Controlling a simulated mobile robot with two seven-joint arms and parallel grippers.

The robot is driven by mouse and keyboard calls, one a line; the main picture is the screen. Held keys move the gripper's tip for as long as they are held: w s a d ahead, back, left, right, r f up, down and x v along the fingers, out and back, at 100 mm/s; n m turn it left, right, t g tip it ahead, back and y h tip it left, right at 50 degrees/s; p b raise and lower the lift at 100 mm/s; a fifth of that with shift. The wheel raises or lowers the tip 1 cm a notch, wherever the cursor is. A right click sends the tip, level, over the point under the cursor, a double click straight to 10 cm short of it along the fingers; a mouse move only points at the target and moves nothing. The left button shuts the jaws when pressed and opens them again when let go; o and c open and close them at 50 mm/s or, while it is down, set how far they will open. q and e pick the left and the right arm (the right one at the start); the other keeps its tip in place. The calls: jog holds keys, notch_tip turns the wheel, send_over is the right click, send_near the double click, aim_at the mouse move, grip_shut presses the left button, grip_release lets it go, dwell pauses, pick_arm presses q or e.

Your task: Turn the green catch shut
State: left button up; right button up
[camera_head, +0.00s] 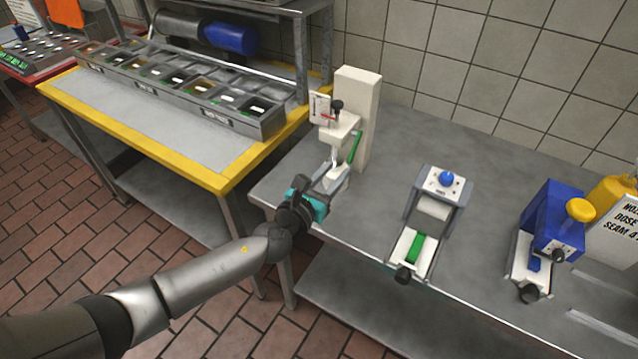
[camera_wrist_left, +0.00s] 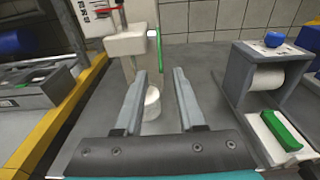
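A green bar (camera_head: 356,147) stands steeply on the right side of the white dispenser (camera_head: 357,110). It also shows as a thin green strip in the left wrist view (camera_wrist_left: 159,50). Another green bar (camera_head: 416,246) lies on the white front plate of the grey roller device (camera_head: 438,195); it also shows at the right of the left wrist view (camera_wrist_left: 281,131). I cannot tell which bar is the catch. My left gripper (camera_head: 337,173) is open in front of the dispenser, below its green bar. A white cylinder (camera_wrist_left: 152,103) shows between its fingers. My right gripper is out of view.
A blue device (camera_head: 551,215) and a yellow bottle (camera_head: 613,190) stand on the right of the grey table (camera_head: 380,290). A yellow-edged counter (camera_head: 150,150) with a row of bins stands at left. Bare tabletop lies between the dispenser and the roller device.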

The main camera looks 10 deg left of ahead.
pick_arm(q)
jog(key=v, duration=0.6)
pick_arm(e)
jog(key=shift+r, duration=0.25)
